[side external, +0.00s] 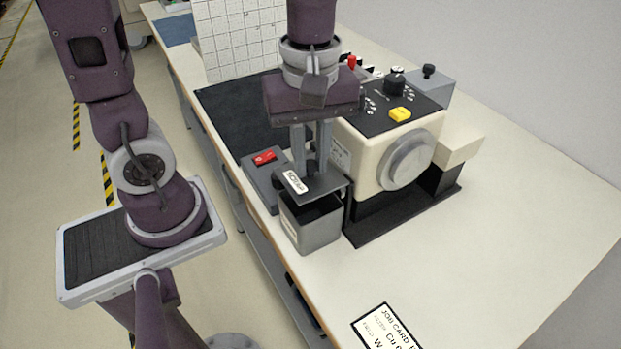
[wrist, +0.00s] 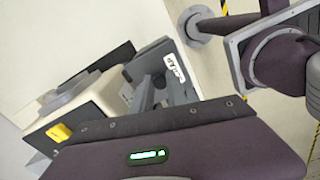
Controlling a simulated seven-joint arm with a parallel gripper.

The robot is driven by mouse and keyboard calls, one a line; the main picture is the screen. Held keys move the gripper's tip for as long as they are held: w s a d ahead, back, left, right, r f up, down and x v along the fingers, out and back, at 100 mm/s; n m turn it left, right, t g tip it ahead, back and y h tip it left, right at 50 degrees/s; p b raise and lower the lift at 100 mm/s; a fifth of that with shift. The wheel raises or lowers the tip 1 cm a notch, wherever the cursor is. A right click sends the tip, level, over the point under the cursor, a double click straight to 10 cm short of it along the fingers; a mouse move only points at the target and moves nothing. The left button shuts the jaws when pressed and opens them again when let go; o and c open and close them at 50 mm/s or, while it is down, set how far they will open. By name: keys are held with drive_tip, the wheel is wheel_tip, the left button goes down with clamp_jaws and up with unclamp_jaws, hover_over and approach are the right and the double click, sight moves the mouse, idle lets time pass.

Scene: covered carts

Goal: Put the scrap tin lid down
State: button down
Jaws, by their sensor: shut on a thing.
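The scrap tin (side external: 312,230) is a grey square bin on the bench, at the foot of the cream machine. Its top is partly uncovered and its dark inside shows. The dark grey lid (side external: 328,184), with a white label, sits above the tin, tilted. Whether a hinge joins it to the tin I cannot tell. My gripper (side external: 310,172) comes down from above and is shut on the lid. In the wrist view the lid (wrist: 150,62) and its label show beyond my gripper (wrist: 158,88). The exact grip is partly hidden.
The cream machine (side external: 375,150) stands close to the right of the tin. A grey box with a red switch (side external: 264,157) sits close to its left. A job card (side external: 388,330) lies near the front edge. The bench right of the card is clear.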

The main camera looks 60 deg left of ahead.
sight(311, 164)
wheel_tip(311, 164, up, 10)
drive_tip(key=d, duration=1)
wheel_tip(311, 164, down, 24)
drive_tip(key=shift+d+r, duration=0.15)
drive_tip(key=c, duration=1.3)
unclamp_jaws()
drive_tip(key=shift+w, duration=0.1)
